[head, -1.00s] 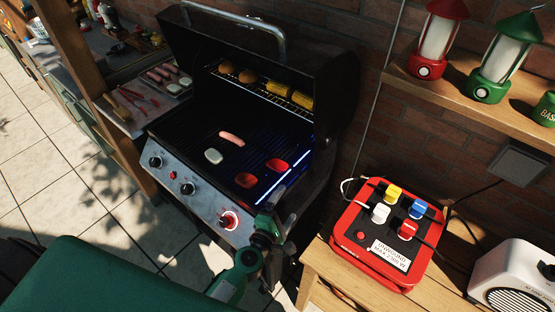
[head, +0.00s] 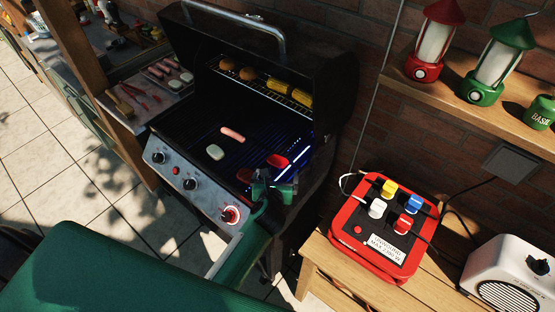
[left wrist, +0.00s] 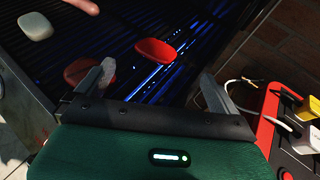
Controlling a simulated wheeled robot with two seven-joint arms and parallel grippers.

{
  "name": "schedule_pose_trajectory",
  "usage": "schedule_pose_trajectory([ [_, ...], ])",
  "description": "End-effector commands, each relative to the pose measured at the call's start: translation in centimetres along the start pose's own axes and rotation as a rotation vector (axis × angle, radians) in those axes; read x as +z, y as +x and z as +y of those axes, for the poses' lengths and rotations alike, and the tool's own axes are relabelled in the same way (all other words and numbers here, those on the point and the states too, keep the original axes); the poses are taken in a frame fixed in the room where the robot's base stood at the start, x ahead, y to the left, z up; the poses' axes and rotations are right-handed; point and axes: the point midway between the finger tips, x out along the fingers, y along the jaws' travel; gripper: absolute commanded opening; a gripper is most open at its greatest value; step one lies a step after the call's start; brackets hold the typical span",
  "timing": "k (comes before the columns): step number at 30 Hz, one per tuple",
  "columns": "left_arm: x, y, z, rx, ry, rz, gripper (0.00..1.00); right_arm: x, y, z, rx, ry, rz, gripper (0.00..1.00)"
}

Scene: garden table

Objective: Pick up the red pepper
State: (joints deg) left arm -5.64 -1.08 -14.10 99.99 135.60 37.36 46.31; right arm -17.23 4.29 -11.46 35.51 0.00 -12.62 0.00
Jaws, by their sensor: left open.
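Two red pepper pieces lie on the dark grill grate. One red pepper half (head: 277,161) is farther from me; it is fully seen in the left wrist view (left wrist: 155,51), ahead of and between the finger lines. The other red pepper half (head: 243,175) is partly hidden by my gripper; in the left wrist view (left wrist: 78,70) it lies beside the left finger. My left gripper (head: 273,187) is open and empty over the grill's front right part. Its fingers show spread in the left wrist view (left wrist: 158,80). My right gripper is not in view.
A sausage (head: 232,134) and a pale oval piece (head: 215,152) lie left of the peppers. Corn (head: 290,91) and round browned pieces lie on the raised rack (head: 262,88). The open lid stands behind. A red power box (head: 384,235) stands on the wooden table at right.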

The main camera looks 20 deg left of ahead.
Motion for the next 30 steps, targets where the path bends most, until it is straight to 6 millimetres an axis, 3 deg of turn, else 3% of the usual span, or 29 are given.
schedule_pose_trajectory([
  [4,0.1,2.2,0.0,0.0,0.002,-0.001,0.99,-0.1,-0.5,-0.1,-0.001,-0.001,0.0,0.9],
  [14,0.1,4.2,0.2,0.001,0.002,-0.001,0.99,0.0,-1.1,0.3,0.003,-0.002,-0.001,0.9],
  [24,-0.1,8.1,0.7,0.001,0.003,-0.001,0.99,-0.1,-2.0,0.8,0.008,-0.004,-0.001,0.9],
  [30,-0.3,8.6,0.7,0.0,0.002,-0.001,0.99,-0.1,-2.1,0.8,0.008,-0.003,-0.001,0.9],
])
